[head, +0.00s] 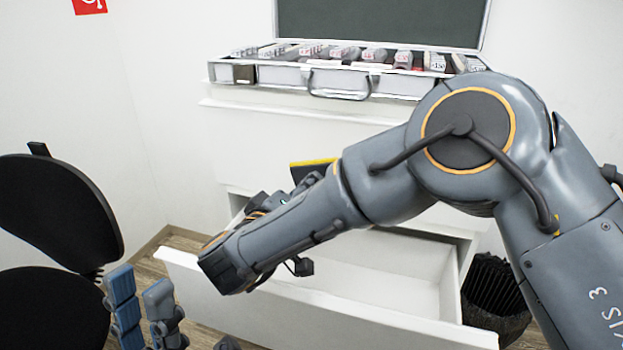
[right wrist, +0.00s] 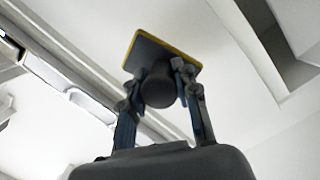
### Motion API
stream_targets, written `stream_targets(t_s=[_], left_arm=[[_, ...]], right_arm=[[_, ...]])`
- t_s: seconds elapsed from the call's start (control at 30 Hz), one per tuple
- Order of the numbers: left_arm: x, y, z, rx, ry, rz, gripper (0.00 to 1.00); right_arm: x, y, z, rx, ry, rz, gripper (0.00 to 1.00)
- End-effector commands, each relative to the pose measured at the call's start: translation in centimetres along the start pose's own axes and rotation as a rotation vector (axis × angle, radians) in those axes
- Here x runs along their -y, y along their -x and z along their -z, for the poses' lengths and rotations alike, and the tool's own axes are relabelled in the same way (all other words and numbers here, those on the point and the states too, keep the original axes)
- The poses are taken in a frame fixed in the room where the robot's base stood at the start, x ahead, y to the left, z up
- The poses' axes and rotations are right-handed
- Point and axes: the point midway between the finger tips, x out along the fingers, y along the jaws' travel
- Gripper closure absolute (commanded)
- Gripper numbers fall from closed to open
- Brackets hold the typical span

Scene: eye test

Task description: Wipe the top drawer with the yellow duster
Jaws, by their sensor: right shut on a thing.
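The duster (right wrist: 147,52) is a dark plate with a yellow rim and a round dark knob. In the right wrist view my right gripper (right wrist: 160,76) is shut on that knob. In the head view a yellow-edged corner of the duster (head: 306,173) shows behind my right forearm, which hides the rest of it. A white drawer (head: 400,278) is pulled out below and stands empty where visible. The white cabinet front (head: 255,145) above it is closed. I cannot tell whether the duster touches a surface. My left gripper (head: 140,282) is at the lower left, its fingers apart and empty.
An open silver case (head: 285,78) with several labelled items sits on the cabinet top. A black chair (head: 55,205) stands at the left. A dark ribbed bin (head: 496,290) stands right of the drawer. My right arm crosses above the open drawer.

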Motion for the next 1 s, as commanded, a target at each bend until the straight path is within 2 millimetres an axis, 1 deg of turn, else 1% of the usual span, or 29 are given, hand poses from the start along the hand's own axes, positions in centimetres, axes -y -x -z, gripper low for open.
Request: stream_targets(t_s=[0.13,0.53,0.8,0.9,1.0], left_arm=[[0.0,-0.2,0.0,0.002,0.000,-0.001,0.69],[-0.1,-0.5,0.1,-0.003,0.000,-0.004,0.69],[-0.1,-1.4,0.3,-0.007,0.000,-0.006,0.69],[-0.1,-1.5,0.3,-0.008,0.000,-0.006,0.69],[-0.1,-1.4,0.3,-0.008,0.000,-0.006,0.69]], right_arm=[[-0.1,0.8,-0.1,0.000,0.000,-0.001,0.95],[-0.1,1.2,-0.1,0.000,0.000,-0.001,0.95],[-0.2,3.4,-0.4,-0.001,0.002,0.000,0.95],[-0.1,3.8,-0.5,-0.001,0.000,-0.002,0.95],[-0.1,3.9,-0.6,0.000,-0.001,-0.002,0.95]])
